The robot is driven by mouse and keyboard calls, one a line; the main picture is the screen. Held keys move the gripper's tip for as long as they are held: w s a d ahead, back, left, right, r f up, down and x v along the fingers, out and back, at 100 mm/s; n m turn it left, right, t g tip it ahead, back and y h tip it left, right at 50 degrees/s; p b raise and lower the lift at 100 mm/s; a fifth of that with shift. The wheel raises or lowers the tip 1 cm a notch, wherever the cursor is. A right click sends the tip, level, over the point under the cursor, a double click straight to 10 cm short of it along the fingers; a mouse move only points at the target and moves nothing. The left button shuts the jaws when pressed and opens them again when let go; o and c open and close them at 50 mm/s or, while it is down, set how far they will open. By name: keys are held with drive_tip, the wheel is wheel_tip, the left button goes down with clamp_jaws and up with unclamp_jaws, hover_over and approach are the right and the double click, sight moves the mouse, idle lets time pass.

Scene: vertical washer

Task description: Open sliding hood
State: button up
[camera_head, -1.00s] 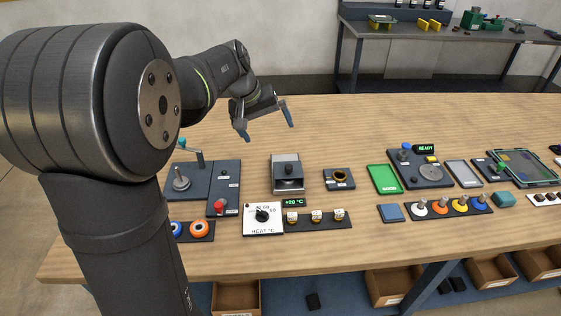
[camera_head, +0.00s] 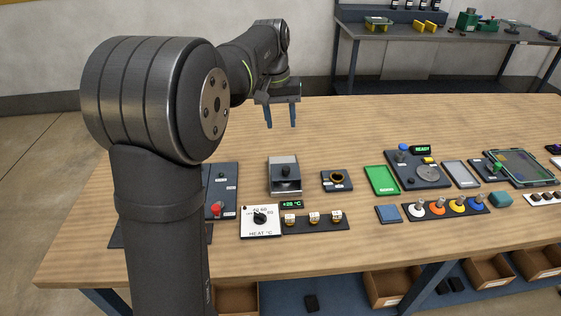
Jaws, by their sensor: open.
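The likely sliding hood (camera_head: 284,164) is a grey metal cover on a dark base, near the middle of the table. A small dark knob stands at its front. Whether the hood is open or shut is too small to tell. My gripper (camera_head: 281,122) is open and empty, fingers pointing down. In the picture it appears just above and behind the hood, clear of it. Its exact height over the table cannot be told.
A white heat dial panel (camera_head: 261,221) and a row of small switches (camera_head: 315,221) stand in front of the hood. A dark ring fixture (camera_head: 336,181) and a green tray (camera_head: 382,181) lie to the right. The table (camera_head: 420,115) behind them is clear.

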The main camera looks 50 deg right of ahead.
drive_tip(key=d+y, duration=0.1)
approach(286, 167)
drive_tip(key=shift+t, duration=0.3)
drive_tip(key=f, duration=0.8)
drive_tip(key=shift+s+f, duration=0.3)
drive_tip(key=shift+f, duration=0.05)
